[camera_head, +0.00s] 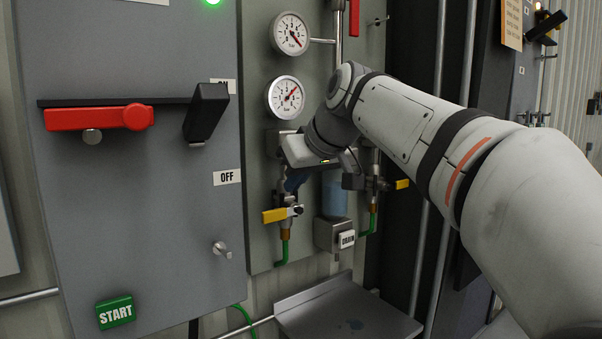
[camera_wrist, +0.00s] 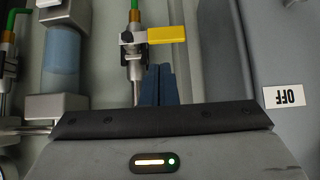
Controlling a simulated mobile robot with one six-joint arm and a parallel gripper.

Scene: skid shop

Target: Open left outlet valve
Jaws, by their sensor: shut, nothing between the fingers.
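The left outlet valve has a yellow lever (camera_head: 275,214) on a brass-ended vertical pipe with a green hose below. The lever lies level, across the pipe, and points left. The wrist view is turned over, and there the yellow lever (camera_wrist: 166,34) points right. My gripper (camera_head: 293,183) is just above the valve in the head view, partly hidden by my wrist. Its blue fingers (camera_wrist: 158,72) are shut with nothing between them. They sit beside the valve's pipe and short of the lever in the wrist view; I cannot tell whether they touch the pipe.
The right outlet valve's yellow lever (camera_head: 402,184) also lies sideways. A blue filter bowl (camera_head: 334,195) and a DRAIN block (camera_head: 334,234) stand between the valves. A grey cabinet (camera_head: 150,200) borders the left, with a red-handled switch (camera_head: 97,117). A shelf (camera_head: 345,310) lies below.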

